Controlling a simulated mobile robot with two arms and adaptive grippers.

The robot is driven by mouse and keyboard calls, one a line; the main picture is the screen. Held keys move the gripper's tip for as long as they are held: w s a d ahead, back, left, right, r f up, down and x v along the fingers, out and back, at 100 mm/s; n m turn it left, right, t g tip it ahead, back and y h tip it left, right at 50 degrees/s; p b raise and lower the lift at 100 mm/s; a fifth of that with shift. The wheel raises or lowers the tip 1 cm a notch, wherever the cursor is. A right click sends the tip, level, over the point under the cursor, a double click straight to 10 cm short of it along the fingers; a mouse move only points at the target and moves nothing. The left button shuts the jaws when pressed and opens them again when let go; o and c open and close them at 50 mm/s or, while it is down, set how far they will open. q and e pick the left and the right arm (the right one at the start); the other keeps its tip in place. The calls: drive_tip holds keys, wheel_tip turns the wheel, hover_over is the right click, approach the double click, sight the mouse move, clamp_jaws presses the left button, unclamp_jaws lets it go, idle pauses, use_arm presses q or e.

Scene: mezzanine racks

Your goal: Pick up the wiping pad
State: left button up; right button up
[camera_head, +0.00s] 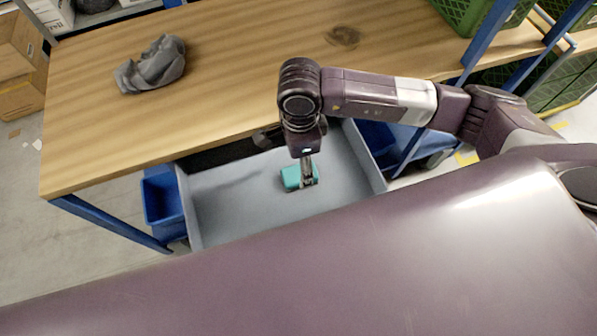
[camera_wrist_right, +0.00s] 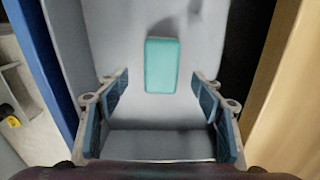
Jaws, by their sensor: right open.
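The wiping pad is a teal block (camera_head: 291,178) lying in the open grey drawer (camera_head: 232,205) under the wooden workbench top. My right gripper (camera_head: 308,184) reaches down into the drawer and partly covers the pad in the head view. In the right wrist view the pad (camera_wrist_right: 161,66) lies flat on the drawer floor, beyond the open fingers of my right gripper (camera_wrist_right: 160,112). Nothing is between the fingers, and the pad looks apart from them. My left gripper is not in view.
A crumpled grey cloth (camera_head: 152,66) lies on the wooden workbench (camera_head: 225,85). Blue bins (camera_head: 163,204) hang beside the drawer. A green crate (camera_head: 478,14) stands at the back right. The drawer walls and the bench edge are close around my right gripper.

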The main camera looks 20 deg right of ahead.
drive_tip(key=shift+s+f, duration=0.2)
drive_tip(key=shift+f, duration=0.25)
drive_tip(key=f, duration=0.1)
drive_tip(key=f+p, duration=0.1)
drive_tip(key=f, duration=0.1)
drive_tip(key=f+p, duration=0.1)
drive_tip(key=f, duration=0.1)
drive_tip(key=shift+w, duration=0.3)
drive_tip(key=c, duration=1.2)
drive_tip(key=shift+r, duration=0.15)
drive_tip(key=shift+c, duration=0.2)
wheel_tip(320, 180, up, 20)
drive_tip(key=b, duration=0.3)
